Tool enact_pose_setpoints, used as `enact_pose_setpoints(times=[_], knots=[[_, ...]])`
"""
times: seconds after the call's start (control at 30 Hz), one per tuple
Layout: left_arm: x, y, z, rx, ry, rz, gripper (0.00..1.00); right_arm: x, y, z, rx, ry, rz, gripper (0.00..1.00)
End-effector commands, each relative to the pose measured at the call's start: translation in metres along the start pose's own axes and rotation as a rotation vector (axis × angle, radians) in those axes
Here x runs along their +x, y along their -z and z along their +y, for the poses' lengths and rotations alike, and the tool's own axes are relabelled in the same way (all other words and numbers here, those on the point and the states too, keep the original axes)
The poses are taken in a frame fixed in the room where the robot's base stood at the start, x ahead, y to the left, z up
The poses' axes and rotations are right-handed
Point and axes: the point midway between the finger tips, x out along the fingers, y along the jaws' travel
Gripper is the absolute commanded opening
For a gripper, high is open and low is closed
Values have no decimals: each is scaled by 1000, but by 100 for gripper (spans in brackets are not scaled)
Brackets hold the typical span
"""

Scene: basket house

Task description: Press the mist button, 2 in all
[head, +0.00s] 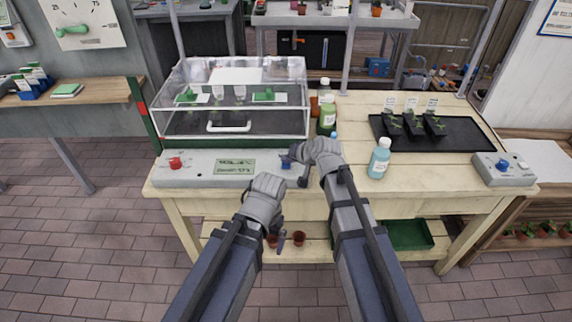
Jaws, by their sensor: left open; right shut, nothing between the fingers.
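A long grey control panel (205,172) runs along the front of the bench below the clear-lidded propagator (235,100). It has a red knob (175,162) at its left, a small green display (234,167) in the middle and a blue button (286,162) at its right. My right gripper (303,158) is shut and empty at the blue button, partly over the panel's right end; I cannot tell whether it touches the button. My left gripper (268,199) is open and empty, lower, in front of the bench edge. Which control is the mist button cannot be read.
A blue bottle (379,160) and a green bottle (326,121) stand near my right gripper. A black tray (470,136) with potted seedlings lies on the right. A grey box (487,173) with a blue knob sits at the right corner. Small pots (299,239) stand on the lower shelf.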

Motion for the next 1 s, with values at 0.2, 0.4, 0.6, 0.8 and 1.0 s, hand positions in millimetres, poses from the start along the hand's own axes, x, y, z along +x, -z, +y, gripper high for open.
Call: enact_pose_setpoints(times=[0.2, 0.4, 0.6, 0.8, 1.0], knots=[[2, 0, 0, 0, 0, 0, 100, 1, -1, 1, 0, 0, 0, 0], [4, 0, 0, 0, 0, 0, 100, 3, -2, 2, 0, 0, 0, 0], [6, 0, 1, 0, 0, 0, 100, 4, -3, 3, 0, 0, 0, 0], [9, 0, 1, 0, 0, 0, 100, 6, -4, 4, 0, 0, 0, 0], [9, 0, 1, 0, 0, 0, 100, 6, -5, 5, 0, 0, 0, 0]])
